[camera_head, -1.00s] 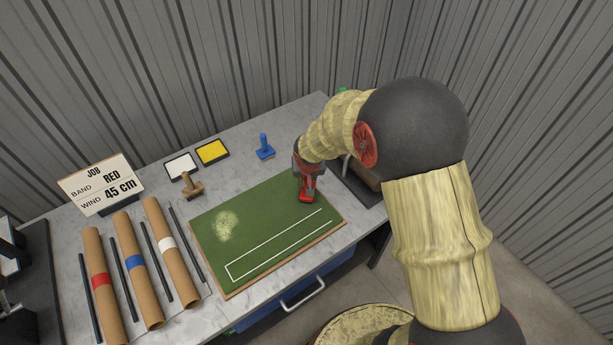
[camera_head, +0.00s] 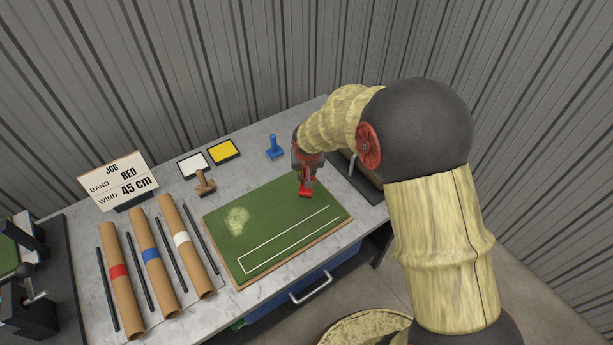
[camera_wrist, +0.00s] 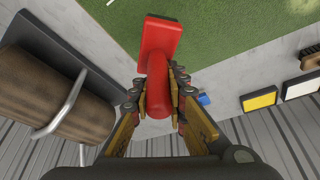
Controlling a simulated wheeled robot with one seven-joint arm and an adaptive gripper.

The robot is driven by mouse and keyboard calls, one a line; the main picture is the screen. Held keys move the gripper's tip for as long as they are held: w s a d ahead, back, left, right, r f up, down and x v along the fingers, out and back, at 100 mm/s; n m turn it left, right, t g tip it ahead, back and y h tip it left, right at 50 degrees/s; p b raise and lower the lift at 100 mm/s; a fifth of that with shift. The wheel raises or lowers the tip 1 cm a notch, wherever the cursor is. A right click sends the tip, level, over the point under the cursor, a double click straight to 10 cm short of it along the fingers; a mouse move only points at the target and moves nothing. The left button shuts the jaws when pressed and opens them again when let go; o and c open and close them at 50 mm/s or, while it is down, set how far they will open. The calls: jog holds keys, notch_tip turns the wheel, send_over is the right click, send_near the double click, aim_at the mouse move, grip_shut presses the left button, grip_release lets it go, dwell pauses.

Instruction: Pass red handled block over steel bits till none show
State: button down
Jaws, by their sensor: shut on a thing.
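My gripper (camera_head: 306,172) is shut on the red handled block (camera_head: 305,188), by its handle. The block is over the right part of the green turf board (camera_head: 262,210); I cannot tell whether it touches the turf. In the wrist view the red block (camera_wrist: 158,45) sticks out ahead of the fingers (camera_wrist: 160,95), with the turf (camera_wrist: 225,30) beyond it. A pale speckled patch (camera_head: 237,220) lies on the left part of the turf. No steel bits can be made out on the turf in either view.
A white-lined rectangle is marked on the turf's front. A blue handled stamp (camera_head: 274,147), a wooden stamp (camera_head: 205,183), a yellow pad (camera_head: 223,152) and a white pad (camera_head: 193,165) stand behind. Banded brown rolls (camera_head: 155,262) lie left, near a job sign (camera_head: 118,180). A brown roll (camera_wrist: 40,95) sits beside my gripper.

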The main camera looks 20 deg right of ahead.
jog(key=shift+r+p, duration=0.65)
jog(key=shift+r, duration=0.85)
